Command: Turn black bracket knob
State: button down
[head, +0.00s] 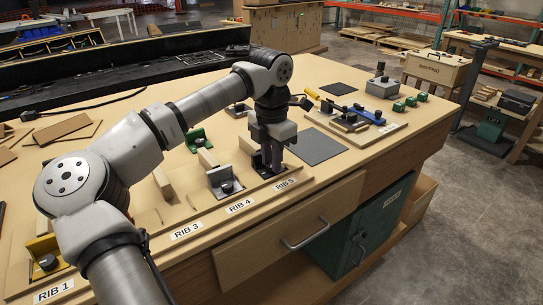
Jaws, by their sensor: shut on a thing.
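The black bracket (258,163) stands on the wooden fixture board behind the RIB 5 label, in the head view. My gripper (272,165) points down over it from above, with its fingers shut at the bracket's knob. The fingers and arm hide the knob itself and most of the bracket, so I cannot see which way the knob is turned.
A grey bracket (224,182) with a black knob stands close left, behind RIB 4. A green bracket (197,138) is further back, and a yellow bracket (42,247) is at RIB 1. A dark mat (318,146) lies clear to the right, before a tool board (376,139).

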jog(key=m, duration=0.5)
jog(key=shift+w+r+m+p, duration=0.1)
jog(key=shift+r+m+p, duration=0.2)
jog(key=shift+p, duration=0.05)
jog(key=shift+m, duration=2.3)
jog(key=c, duration=1.5)
grip_release()
jog(key=shift+f, duration=0.1)
notch_tip(320, 180, up, 14)
jog(key=shift+b, duration=0.35)
